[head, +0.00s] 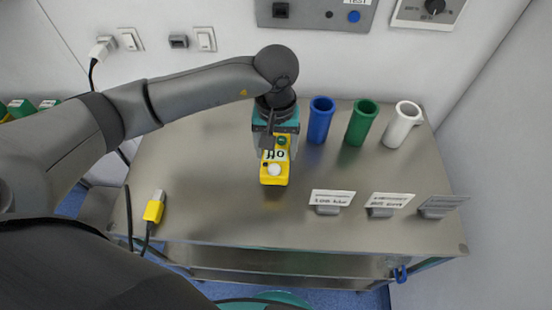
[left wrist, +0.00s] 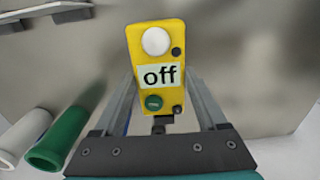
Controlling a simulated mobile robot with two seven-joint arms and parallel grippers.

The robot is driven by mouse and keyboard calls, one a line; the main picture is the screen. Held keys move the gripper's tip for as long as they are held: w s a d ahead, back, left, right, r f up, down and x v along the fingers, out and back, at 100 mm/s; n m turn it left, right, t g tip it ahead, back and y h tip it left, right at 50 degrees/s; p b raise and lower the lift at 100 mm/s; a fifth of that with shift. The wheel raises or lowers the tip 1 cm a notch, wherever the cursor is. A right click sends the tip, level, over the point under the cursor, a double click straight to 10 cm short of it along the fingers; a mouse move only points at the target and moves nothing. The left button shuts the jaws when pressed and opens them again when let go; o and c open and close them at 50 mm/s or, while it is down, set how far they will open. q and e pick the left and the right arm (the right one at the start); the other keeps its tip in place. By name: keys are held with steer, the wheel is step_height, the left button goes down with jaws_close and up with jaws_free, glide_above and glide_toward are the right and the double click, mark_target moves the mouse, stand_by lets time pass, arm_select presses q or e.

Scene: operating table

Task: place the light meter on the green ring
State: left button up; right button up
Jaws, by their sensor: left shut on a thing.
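The light meter (head: 275,172) is a yellow box with a white dome, a green knob and a label reading "off". My left gripper (head: 277,146) is shut on it, holding it over the middle of the metal table. In the left wrist view the meter (left wrist: 146,103) sits between the two fingers, dome end away from the palm. The only round green things on the table are a green tube (head: 361,124) with a ring-like open rim, right of my gripper; it also shows in the left wrist view (left wrist: 62,138). My right gripper is not in view.
A blue tube (head: 320,120) and a white tube (head: 401,126) flank the green one. Several label stands, one here (head: 329,200), line the table's front right. A yellow plug (head: 154,208) with a black cable lies at the left.

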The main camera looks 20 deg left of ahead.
mark_target(276, 161)
arm_select(q)
steer(key=shift+f, duration=2.15)
steer(key=shift+b, duration=0.3)
steer(key=shift+f, duration=0.2)
steer(key=o, duration=1.5)
steer(key=shift+r, duration=0.1)
